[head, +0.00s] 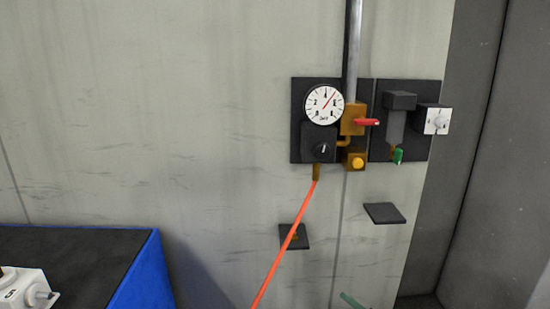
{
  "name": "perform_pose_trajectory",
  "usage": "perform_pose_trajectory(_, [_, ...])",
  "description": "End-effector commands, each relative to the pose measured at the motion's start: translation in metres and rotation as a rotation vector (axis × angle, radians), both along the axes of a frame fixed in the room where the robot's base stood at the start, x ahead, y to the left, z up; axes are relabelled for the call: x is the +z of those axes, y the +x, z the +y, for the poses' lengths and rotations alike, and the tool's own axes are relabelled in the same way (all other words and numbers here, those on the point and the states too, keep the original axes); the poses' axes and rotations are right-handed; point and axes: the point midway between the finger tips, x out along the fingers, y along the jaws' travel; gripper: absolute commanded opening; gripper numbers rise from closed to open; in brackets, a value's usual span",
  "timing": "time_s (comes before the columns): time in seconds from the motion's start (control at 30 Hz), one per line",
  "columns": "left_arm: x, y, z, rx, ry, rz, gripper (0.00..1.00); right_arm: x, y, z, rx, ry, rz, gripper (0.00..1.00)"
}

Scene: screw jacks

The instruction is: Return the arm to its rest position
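Neither of my grippers shows in the head view, and no clear part of my arms is in the frame. A dark wall panel (298,120) carries a round white gauge (324,104) with a red needle. Below the gauge is a dark box with a knob (321,148). A brass valve (353,119) with a red handle (367,122) sits beside it, under a grey vertical pipe (353,50). An orange hose (288,238) runs from a brass fitting (316,172) down out of the frame.
A blue-sided bench (146,278) with a dark top stands at lower left, bearing a white device (28,289). A second panel holds a white switch box (434,121) and a green part (398,156). A small dark shelf (384,213) juts below. The wall's left half is bare.

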Motion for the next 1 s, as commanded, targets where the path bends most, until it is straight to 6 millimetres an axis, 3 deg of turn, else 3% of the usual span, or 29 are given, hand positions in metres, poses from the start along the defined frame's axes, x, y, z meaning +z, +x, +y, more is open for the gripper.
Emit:
perform_pose_trajectory(0.03, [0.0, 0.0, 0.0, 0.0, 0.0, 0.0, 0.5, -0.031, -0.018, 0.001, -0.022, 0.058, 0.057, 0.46])
perform_pose_trajectory(0.2, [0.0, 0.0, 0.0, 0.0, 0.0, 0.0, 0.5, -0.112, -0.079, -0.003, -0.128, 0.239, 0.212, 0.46])
perform_pose_trajectory(0.4, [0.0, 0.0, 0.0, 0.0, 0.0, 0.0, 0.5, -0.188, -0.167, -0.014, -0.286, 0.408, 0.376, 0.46])
perform_pose_trajectory(0.5, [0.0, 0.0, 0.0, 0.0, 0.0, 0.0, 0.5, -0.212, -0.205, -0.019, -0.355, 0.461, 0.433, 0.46])
perform_pose_trajectory(0.6, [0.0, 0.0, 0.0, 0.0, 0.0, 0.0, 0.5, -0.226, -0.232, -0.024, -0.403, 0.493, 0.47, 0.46])
perform_pose_trajectory(0.7, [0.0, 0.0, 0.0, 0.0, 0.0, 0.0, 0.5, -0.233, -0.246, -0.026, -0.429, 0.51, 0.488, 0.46])
perform_pose_trajectory(1.0, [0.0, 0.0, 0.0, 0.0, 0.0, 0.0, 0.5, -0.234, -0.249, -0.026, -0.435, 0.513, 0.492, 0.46])
